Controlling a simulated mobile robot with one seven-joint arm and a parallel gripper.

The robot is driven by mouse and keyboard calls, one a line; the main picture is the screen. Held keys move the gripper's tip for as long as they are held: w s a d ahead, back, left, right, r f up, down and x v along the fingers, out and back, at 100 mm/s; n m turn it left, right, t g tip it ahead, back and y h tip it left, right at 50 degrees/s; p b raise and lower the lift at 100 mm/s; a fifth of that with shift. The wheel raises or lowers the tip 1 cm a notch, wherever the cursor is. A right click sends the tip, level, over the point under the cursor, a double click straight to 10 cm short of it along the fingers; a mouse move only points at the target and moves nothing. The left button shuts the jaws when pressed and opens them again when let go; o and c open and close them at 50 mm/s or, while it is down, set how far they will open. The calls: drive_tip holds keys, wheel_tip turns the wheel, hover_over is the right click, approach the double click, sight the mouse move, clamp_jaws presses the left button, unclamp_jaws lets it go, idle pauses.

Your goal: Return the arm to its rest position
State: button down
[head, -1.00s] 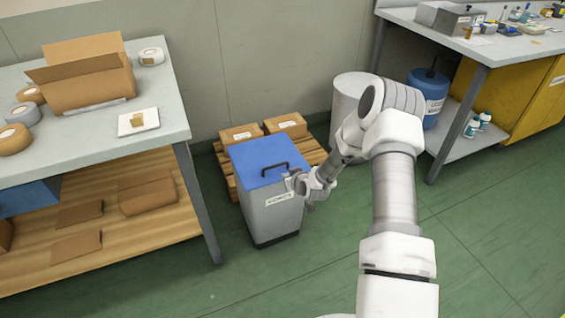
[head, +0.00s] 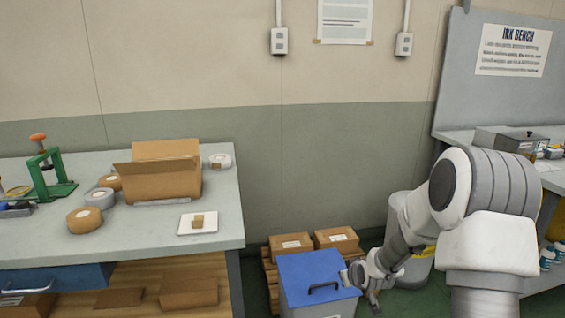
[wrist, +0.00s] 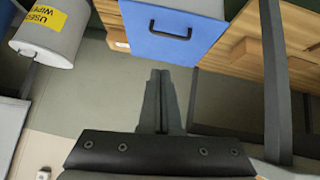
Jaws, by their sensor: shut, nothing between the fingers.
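My gripper (head: 372,297) hangs low at the end of my bent arm in the head view, just right of the blue-lidded bin (head: 312,277). In the wrist view my gripper (wrist: 160,73) has its two fingers together with nothing between them. The bin's blue lid (wrist: 165,45) and its dark handle lie beyond the fingertips there. The lid is closed. The gripper looks apart from the bin.
A workbench (head: 225,232) with an open cardboard box (head: 160,180) and tape rolls stands at left. Boxes (head: 338,239) on a pallet sit behind the bin. A grey-white drum (wrist: 52,40) with a yellow label and the ink bench (head: 455,136) are at right.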

drive_tip(key=s+a+r+m+g+h, duration=0.1)
drive_tip(key=s+r, duration=0.5)
drive_tip(key=r, duration=0.3)
drive_tip(key=s+r+g+h, duration=0.1)
drive_tip(key=s+r, duration=0.6)
drive_tip(key=r, duration=0.2)
drive_tip(key=s+a+r+m+g+y, duration=0.1)
drive_tip(key=s+r, duration=0.2)
drive_tip(key=s, duration=0.8)
drive_tip(key=s+a+r+m, duration=0.1)
drive_tip(key=s+a+r, duration=0.15)
drive_tip(key=s, duration=0.85)
wheel_tip(320, 180, up, 26)
drive_tip(key=p, duration=2.5)
drive_tip(key=shift+d+f, duration=0.15)
drive_tip(key=shift+d, duration=0.2)
drive_tip(key=shift+w, duration=0.1)
